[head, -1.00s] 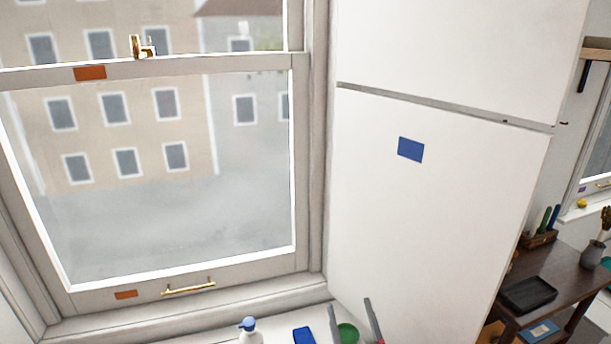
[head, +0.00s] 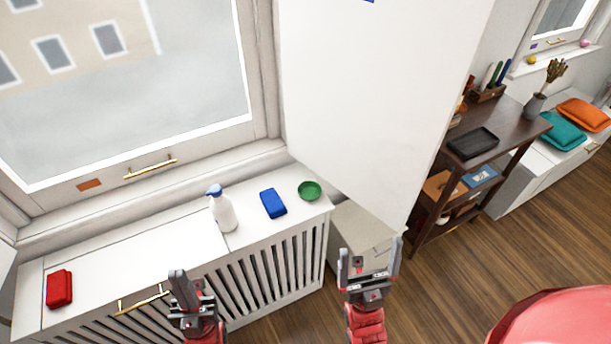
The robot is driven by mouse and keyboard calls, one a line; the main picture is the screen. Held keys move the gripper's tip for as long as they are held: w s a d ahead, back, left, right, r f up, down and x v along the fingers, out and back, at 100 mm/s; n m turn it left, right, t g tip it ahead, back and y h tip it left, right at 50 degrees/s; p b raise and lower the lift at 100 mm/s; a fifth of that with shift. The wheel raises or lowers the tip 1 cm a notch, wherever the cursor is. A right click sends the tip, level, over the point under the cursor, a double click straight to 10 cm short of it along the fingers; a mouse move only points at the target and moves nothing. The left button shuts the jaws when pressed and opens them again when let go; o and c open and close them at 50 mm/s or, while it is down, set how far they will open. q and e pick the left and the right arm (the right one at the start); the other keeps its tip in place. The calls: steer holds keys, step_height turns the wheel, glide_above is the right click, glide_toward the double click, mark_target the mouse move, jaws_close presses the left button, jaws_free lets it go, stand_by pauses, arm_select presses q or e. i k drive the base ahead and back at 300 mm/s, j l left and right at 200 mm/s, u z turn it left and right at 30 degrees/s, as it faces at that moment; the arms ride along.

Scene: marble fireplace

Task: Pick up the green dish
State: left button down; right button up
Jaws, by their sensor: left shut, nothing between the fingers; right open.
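The green dish (head: 310,190) is small and round. It sits on the right end of the white radiator cover (head: 150,255) under the window, close to the tall white panel. My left gripper (head: 178,274) is shut and empty, in front of the cover and well to the left of the dish. My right gripper (head: 370,254) is open and empty, lower in the picture and to the right of the dish, apart from it. Nothing hides the dish.
A blue sponge-like block (head: 273,203) lies just left of the dish, then a white pump bottle (head: 221,209). A red block (head: 59,288) lies at the far left. The white panel (head: 375,90) rises behind the dish. A beige box (head: 352,226) stands right of the cover.

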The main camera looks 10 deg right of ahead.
mark_target(308, 190)
steer(key=l+u, duration=0.4)
steer(key=l, duration=0.15)
steer(key=l+u, duration=0.35)
steer(key=l, duration=0.25)
steer(key=l+u, duration=0.4)
steer(key=l, duration=0.15)
